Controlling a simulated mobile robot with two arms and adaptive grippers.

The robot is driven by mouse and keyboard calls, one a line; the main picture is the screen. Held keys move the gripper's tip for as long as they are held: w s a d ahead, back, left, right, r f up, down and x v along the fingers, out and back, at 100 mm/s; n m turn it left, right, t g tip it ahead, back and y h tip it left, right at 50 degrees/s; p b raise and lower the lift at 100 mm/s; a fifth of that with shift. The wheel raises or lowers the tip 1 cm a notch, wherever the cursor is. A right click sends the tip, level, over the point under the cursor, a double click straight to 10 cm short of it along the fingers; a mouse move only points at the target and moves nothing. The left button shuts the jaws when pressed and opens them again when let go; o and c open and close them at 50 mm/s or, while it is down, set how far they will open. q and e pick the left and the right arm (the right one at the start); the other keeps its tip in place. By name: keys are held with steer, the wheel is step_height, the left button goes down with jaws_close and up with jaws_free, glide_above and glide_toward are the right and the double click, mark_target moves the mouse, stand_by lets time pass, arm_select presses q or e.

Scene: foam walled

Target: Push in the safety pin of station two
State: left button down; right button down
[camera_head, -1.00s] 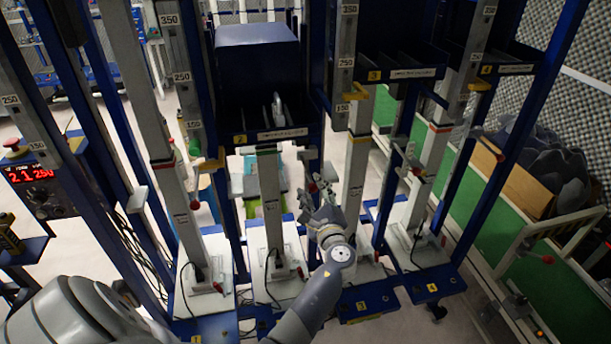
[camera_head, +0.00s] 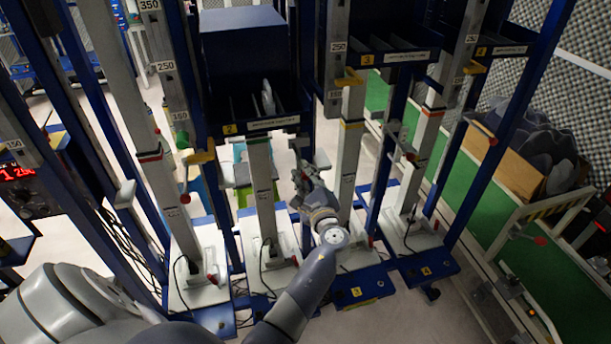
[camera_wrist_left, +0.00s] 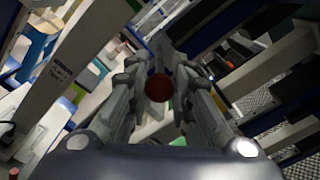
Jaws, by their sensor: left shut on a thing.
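Station two is the blue bin (camera_head: 245,65) with a yellow 2 label, above a grey column (camera_head: 262,185) on a white and blue base. My left gripper (camera_head: 303,172) is just right of that column, between it and station three's column. In the left wrist view, a round red knob (camera_wrist_left: 159,88), which looks like the end of a safety pin, sits between the fingers of my left gripper (camera_wrist_left: 157,82). The fingers are shut on it. The pin's shaft is hidden behind the knob, so how far in it sits cannot be told. My right gripper is not in view.
Station three's column (camera_head: 348,170) stands close to the right of my left gripper. Station four (camera_head: 425,145) is farther right, by a green conveyor (camera_head: 560,305) and a cardboard box (camera_head: 520,175). Blue uprights and cables crowd the left side.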

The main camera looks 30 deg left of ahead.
mark_target(297, 155)
arm_select(q)
steer(key=b+x, duration=0.3)
steer(key=x, duration=0.5)
steer(key=shift+w+a+f, duration=0.1)
steer(key=shift+w+f, duration=0.05)
steer(key=shift+a, duration=0.15)
steer(key=shift+r, duration=0.35)
steer(key=c, duration=1.7)
jaws_free()
steer(key=o, duration=0.3)
steer(key=shift+w+f, duration=0.1)
steer(key=shift+o, duration=0.2)
steer(key=shift+w+a+f, duration=0.1)
steer(key=shift+w+f, duration=0.05)
steer(key=v, duration=1.2)
